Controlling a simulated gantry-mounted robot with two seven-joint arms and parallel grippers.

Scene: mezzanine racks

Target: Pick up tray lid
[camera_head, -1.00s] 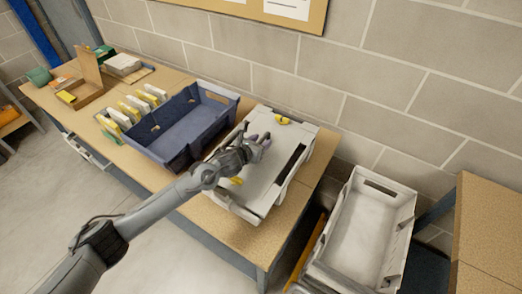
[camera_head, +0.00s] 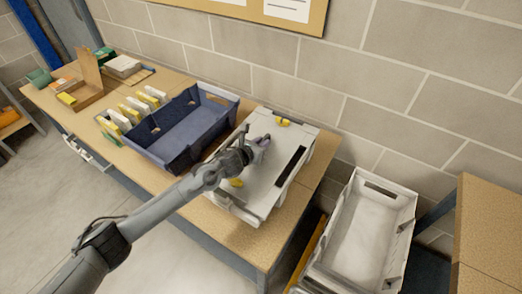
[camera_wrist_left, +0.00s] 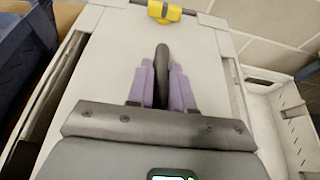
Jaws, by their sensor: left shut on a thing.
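The tray lid (camera_head: 277,150) is a pale grey panel with a dark slot on its right side and yellow clips (camera_head: 283,122) at its far and near ends. It lies on a light grey tray (camera_head: 247,217) on the workbench. My left gripper (camera_head: 263,141) is over the middle of the lid. In the left wrist view its purple fingers (camera_wrist_left: 162,82) are shut on a dark upright handle (camera_wrist_left: 162,62) on the lid. Whether the lid is raised off the tray, I cannot tell. My right gripper is not in view.
A dark blue open crate (camera_head: 163,149) stands just left of the tray on the workbench (camera_head: 208,216). A pale empty crate (camera_head: 335,262) sits lower, to the right. Several yellow and white items stand beyond the blue crate. A block wall is behind.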

